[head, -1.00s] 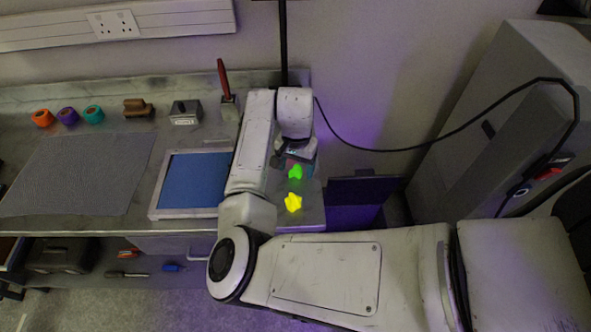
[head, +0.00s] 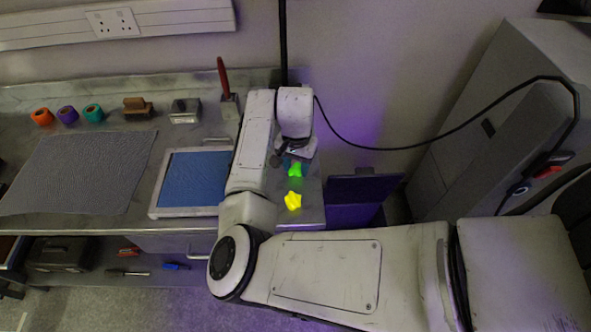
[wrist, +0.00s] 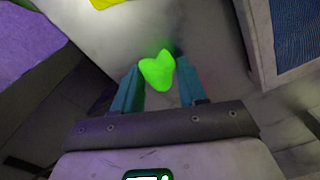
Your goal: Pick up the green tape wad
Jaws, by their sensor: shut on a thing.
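The green tape wad (head: 295,171) is a bright, lumpy piece at the right end of the bench, partly hidden by my gripper (head: 291,165) in the head view. In the wrist view, the green tape wad (wrist: 157,70) sits between the two teal fingers of my gripper (wrist: 158,82), which is shut on it. I cannot tell whether the wad is clear of the bench top. A yellow wad (head: 293,201) lies nearer the bench's front edge, apart from my gripper; its edge shows at the top of the wrist view (wrist: 105,3).
A blue framed panel (head: 192,180) lies left of my arm, beside a grey mat (head: 80,172). Orange, purple and teal rolls (head: 93,113) stand at the back. A dark purple bin (head: 362,197) is right of the bench, before a grey cabinet (head: 480,130).

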